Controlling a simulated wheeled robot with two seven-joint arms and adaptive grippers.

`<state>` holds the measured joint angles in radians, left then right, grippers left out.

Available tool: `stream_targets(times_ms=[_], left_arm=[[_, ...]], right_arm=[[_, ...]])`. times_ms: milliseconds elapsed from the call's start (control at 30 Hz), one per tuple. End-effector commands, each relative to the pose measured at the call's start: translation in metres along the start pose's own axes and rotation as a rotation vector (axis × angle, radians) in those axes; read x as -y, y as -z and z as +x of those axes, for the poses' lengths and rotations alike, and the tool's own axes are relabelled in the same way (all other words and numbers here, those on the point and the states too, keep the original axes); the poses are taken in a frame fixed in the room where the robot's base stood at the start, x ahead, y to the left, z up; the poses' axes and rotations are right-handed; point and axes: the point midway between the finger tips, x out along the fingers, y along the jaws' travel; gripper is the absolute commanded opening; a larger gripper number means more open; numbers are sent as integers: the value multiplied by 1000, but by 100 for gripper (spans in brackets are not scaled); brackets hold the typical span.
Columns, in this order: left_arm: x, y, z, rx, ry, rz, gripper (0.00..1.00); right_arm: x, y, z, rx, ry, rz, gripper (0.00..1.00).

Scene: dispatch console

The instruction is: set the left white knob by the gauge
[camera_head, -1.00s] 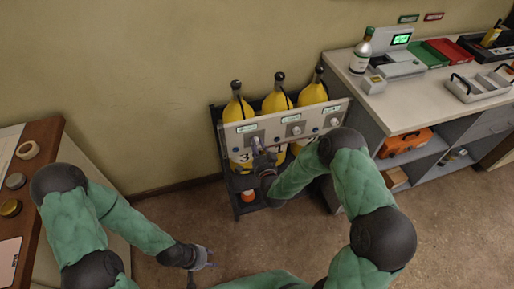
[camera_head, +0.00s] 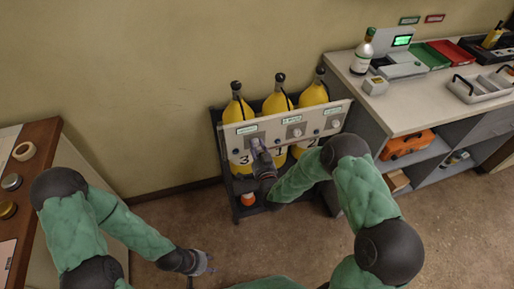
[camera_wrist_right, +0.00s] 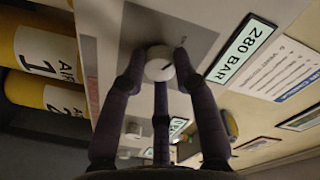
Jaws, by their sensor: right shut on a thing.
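The left white knob (camera_wrist_right: 159,64) sits on a grey plate on the white panel, with a dark mark on its face. My right gripper (camera_wrist_right: 158,78) is shut on it, with fingers around the knob. In the head view my right gripper (camera_head: 258,147) covers most of this knob. A display reading 280 BAR (camera_wrist_right: 241,48) is beside the knob in the wrist view. On the panel (camera_head: 240,129), the middle knob (camera_head: 297,132) and right knob (camera_head: 335,123) are untouched. My left gripper (camera_head: 204,263) is empty and looks open, low over the floor.
Yellow cylinders (camera_head: 277,101) stand in a dark rack (camera_head: 218,130) behind the panel. A counter (camera_head: 405,113) with a bottle (camera_head: 361,55) and trays is at right, an orange case (camera_head: 406,143) on its shelf. A brown desk (camera_head: 38,140) is at left.

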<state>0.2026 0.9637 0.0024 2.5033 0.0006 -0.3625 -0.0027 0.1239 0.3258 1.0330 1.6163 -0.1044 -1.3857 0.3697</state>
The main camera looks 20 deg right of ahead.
Motion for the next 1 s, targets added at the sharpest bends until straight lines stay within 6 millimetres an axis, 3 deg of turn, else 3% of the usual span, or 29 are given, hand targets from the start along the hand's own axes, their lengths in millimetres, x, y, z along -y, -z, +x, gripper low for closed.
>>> stream_targets(times_ms=[167,200,267,667,767,1000], left_arm=[[0,0,0,0,0,0,40],[0,0,0,0,0,0,40],[0,0,0,0,0,0,40],[0,0,0,0,0,0,40],[0,0,0,0,0,0,40],[0,0,0,0,0,0,40]], right_arm=[[0,-2,-1,5,0,0,0],[0,-2,-1,5,0,0,36],[0,-2,-1,5,0,0,52],[0,-1,-3,2,0,1,53],[0,-1,-12,3,-1,1,53],[0,0,-56,3,0,1,53]])
